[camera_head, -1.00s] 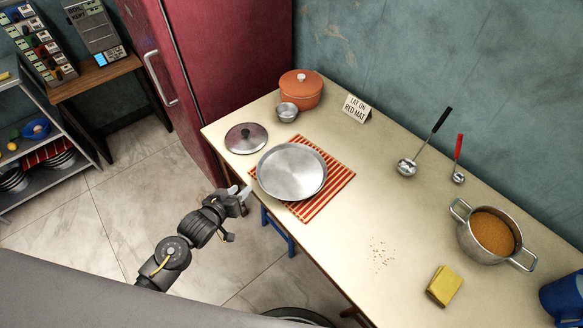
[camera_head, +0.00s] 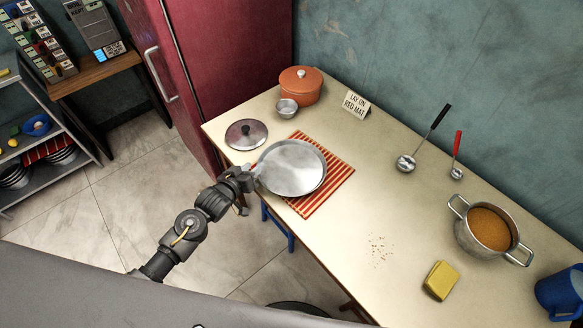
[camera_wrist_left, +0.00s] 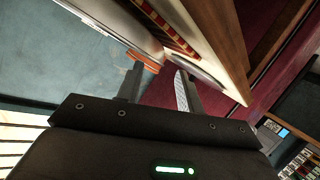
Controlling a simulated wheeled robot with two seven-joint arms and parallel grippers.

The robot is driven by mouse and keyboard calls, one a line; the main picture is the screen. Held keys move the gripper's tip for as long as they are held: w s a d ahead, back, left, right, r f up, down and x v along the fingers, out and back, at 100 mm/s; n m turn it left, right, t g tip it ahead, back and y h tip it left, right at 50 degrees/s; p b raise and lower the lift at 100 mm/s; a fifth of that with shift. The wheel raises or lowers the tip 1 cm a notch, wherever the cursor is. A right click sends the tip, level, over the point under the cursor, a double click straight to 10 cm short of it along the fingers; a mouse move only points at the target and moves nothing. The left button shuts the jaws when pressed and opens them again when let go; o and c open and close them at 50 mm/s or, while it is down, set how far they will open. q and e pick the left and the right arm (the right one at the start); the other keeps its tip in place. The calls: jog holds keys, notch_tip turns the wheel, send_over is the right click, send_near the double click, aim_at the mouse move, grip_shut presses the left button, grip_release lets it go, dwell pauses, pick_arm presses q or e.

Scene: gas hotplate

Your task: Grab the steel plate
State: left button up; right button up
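The round steel plate (camera_head: 293,167) lies on a red-and-white striped mat (camera_head: 335,180) near the table's left edge, its left side reaching past the mat. My left gripper (camera_head: 253,178) is at the plate's left rim, coming in from over the table's edge. In the left wrist view its two fingers (camera_wrist_left: 160,86) stand apart, and the plate (camera_wrist_left: 118,22) shows nearly edge-on just beyond them. I cannot tell whether the rim is between the fingertips or touching them. My right gripper is not in view.
A dark-knobbed lid (camera_head: 246,134) lies just behind the plate. A small steel bowl (camera_head: 287,108) and an orange pot (camera_head: 300,86) stand farther back. A sign (camera_head: 356,104), ladles (camera_head: 405,163), a soup pot (camera_head: 488,228) and a yellow sponge (camera_head: 440,280) are to the right. Mid-table is mostly clear.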

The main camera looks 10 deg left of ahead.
aim_at(265, 157)
pick_arm(q)
jog(key=x, duration=0.4)
jog(key=shift+w+d+f, duration=0.15)
grip_shut()
